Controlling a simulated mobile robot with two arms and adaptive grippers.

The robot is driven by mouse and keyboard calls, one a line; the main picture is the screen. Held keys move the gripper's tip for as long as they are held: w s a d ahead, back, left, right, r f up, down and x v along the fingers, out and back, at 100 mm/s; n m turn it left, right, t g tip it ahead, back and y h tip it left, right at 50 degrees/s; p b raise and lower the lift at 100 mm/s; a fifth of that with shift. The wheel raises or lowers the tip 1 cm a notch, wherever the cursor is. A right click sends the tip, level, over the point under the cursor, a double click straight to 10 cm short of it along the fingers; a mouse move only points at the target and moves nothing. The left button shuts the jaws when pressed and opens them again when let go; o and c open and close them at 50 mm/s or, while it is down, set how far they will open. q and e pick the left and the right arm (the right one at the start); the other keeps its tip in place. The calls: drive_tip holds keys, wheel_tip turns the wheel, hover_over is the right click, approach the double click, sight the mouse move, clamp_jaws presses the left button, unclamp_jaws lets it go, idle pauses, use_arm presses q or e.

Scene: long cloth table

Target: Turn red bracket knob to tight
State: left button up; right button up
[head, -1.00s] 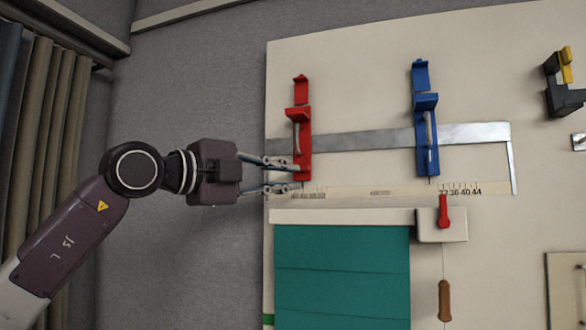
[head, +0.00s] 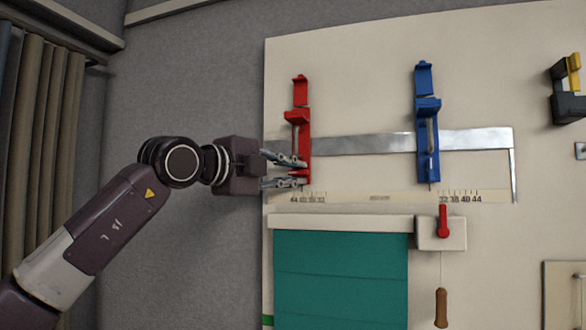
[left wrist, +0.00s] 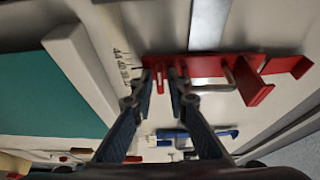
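The red bracket (head: 303,135) is mounted upright on the cream wall board, over a metal strip. My left gripper (head: 304,172) is at its lower end, coming in from the left. A small red knob (head: 298,173) shows between the two fingers. In the left wrist view the red bracket (left wrist: 215,68) lies across the picture, and the fingertips (left wrist: 161,85) stand on either side of the narrow red knob (left wrist: 160,76), with a little gap showing. The fingers look open around it. Whether either fingertip touches the knob is hard to tell. My right gripper is not in view.
A blue bracket (head: 428,125) sits to the right on the same metal strip (head: 365,144). A printed scale (head: 380,197) runs below. A teal blind (head: 340,275) and a red switch (head: 443,222) are lower. A black and yellow holder (head: 566,90) is far right.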

use_arm(q)
drive_tip(key=shift+c, duration=0.5)
clamp_jaws()
drive_tip(key=m+p, duration=0.1)
drive_tip(key=m+y+p, duration=0.1)
drive_tip(key=m, duration=0.1)
drive_tip(key=shift+r+m+g, duration=0.2)
drive_tip(key=shift+m+g, duration=0.1)
drive_tip(key=shift+g, duration=0.1)
drive_tip(key=m+y+p, duration=0.1)
drive_tip(key=m, duration=0.1)
drive_tip(key=m+y+p, duration=0.1)
drive_tip(key=m, duration=0.1)
drive_tip(key=shift+d+r+g+y+p, duration=0.1)
drive_tip(key=shift+d+g+y+p, duration=0.05)
drive_tip(key=shift+g+y+p, duration=0.2)
drive_tip(key=m+y+p, duration=0.1)
drive_tip(key=m+y, duration=0.1)
drive_tip(key=shift+s+m, duration=0.1)
drive_tip(key=shift+m, duration=0.2)
drive_tip(key=shift+d+m+y, duration=0.15)
drive_tip(key=shift+m+y, duration=0.8)
drive_tip(key=shift+m, duration=0.65)
drive_tip(key=shift+o, duration=0.5)
unclamp_jaws()
